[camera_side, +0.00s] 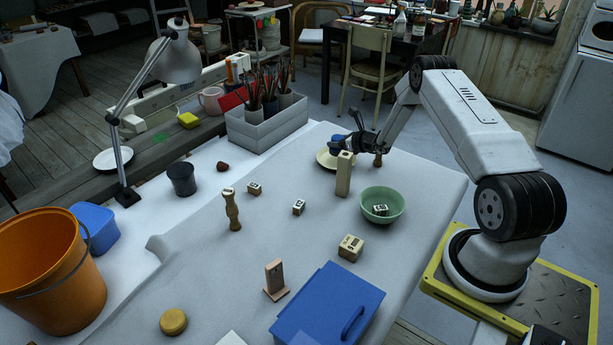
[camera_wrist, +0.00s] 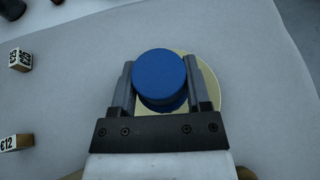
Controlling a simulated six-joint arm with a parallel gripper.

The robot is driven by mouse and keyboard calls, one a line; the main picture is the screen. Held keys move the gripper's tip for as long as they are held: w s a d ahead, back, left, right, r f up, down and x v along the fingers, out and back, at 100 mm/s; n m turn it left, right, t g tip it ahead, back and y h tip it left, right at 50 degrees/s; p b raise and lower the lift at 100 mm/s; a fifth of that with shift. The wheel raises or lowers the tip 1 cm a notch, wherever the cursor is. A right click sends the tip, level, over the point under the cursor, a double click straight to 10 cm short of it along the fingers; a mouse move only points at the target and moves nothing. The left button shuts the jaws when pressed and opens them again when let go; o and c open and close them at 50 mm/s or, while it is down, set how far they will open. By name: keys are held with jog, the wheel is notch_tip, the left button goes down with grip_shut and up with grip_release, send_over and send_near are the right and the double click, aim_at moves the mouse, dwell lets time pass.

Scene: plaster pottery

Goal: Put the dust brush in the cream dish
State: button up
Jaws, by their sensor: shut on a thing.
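My gripper (camera_wrist: 160,85) is shut on a round blue thing (camera_wrist: 159,76), its flat top facing the wrist camera. I see no bristles on it and cannot tell from its shape that it is the dust brush. In the side view my gripper (camera_side: 345,142) is at the far part of the table, with a bit of the blue thing (camera_side: 337,140) showing. The shallow cream dish (camera_side: 325,160) lies just below it. In the wrist view the dish (camera_wrist: 210,88) shows behind and right of the blue thing. I cannot tell whether the two touch.
A tan block tower (camera_side: 343,177) stands close in front of my gripper, with a green bowl (camera_side: 383,218) to its right. A small brown upright thing (camera_side: 378,159) is beside the gripper. Small numbered cubes (camera_side: 299,207) lie nearer. A grey box of brushes (camera_side: 266,130) stands left.

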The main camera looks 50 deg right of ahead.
aim_at(337, 149)
jog(key=shift+f, duration=1.65)
jog(key=shift+f, duration=0.1)
jog(key=o, duration=1.3)
jog(key=v, duration=1.2)
